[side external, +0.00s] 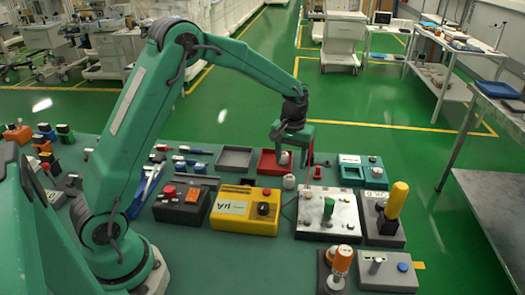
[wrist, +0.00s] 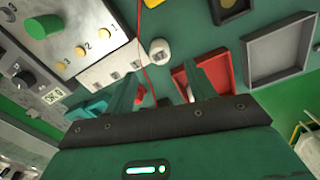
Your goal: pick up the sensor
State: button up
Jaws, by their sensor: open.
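I cannot tell for certain which thing is the sensor. A small white cylinder (side external: 289,181) stands on the green bench just in front of the red tray (side external: 268,166). The cylinder also shows in the wrist view (wrist: 159,50), beyond the fingertips. Another small pale piece (side external: 284,158) shows at the red tray, partly hidden by a finger. My gripper (side external: 291,157) points down above the tray's right side, open, with nothing seen held. In the wrist view its two fingers (wrist: 158,85) are apart, and the red tray (wrist: 221,70) is partly behind the right one.
A grey tray (side external: 235,158) lies left of the red one. A yellow meter box (side external: 228,209) and a metal panel with a green knob (side external: 326,222) stand in front. A thin red cable (wrist: 142,45) runs close to the white cylinder. A teal box (side external: 362,172) is at right.

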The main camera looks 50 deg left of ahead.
aim_at(289, 177)
jog(key=shift+f, duration=1)
jog(key=shift+f, duration=0.15)
jog(key=shift+f, duration=2.45)
jog(key=shift+c, duration=0.4)
jog(key=c, duration=1)
